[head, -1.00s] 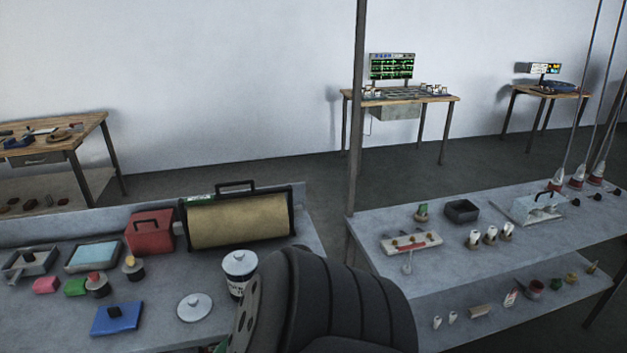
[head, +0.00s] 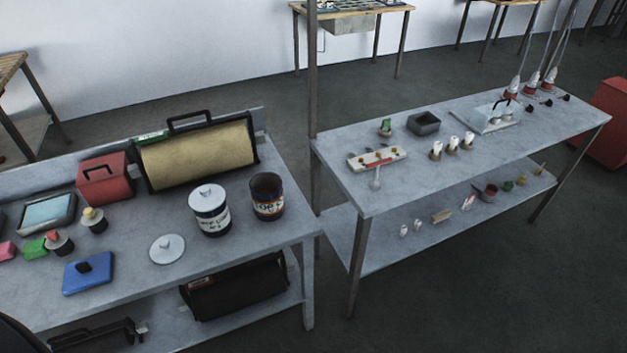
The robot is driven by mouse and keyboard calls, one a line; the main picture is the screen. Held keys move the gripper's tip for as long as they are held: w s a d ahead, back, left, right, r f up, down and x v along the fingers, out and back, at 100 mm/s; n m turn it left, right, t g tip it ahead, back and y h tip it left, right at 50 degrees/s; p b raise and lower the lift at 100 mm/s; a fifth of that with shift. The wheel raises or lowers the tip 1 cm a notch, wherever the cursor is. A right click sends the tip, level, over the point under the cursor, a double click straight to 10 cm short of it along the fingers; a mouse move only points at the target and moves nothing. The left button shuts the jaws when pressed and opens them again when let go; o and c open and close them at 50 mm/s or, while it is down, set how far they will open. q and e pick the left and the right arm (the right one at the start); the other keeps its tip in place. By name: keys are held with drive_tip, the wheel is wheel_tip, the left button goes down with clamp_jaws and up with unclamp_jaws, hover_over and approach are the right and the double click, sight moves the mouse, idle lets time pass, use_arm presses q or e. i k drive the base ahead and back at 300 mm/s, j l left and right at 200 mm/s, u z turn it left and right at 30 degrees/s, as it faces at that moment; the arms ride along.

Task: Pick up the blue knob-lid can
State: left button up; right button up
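On the left bench (head: 210,272) stands a can with a white knobbed lid (head: 210,212); its body has a white label band over a dark, possibly dark blue, wall. It is upright. Right beside it is an open can (head: 267,197) with a dark brownish inside. A loose white knobbed lid (head: 167,248) lies flat in front of them. A flat blue block with a black knob (head: 87,273) lies further left. I cannot tell for certain which is the blue knob-lid can. Neither gripper shows.
A red box (head: 104,177) and a wide tan-fronted case (head: 197,155) stand behind. Small items crowd the bench's left side. A dark case (head: 235,287) sits on the shelf below. A second bench (head: 400,190) with small parts stands right, past a narrow gap and a post (head: 312,80).

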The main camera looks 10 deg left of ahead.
sight(266, 191)
drive_tip(key=u, duration=0.75)
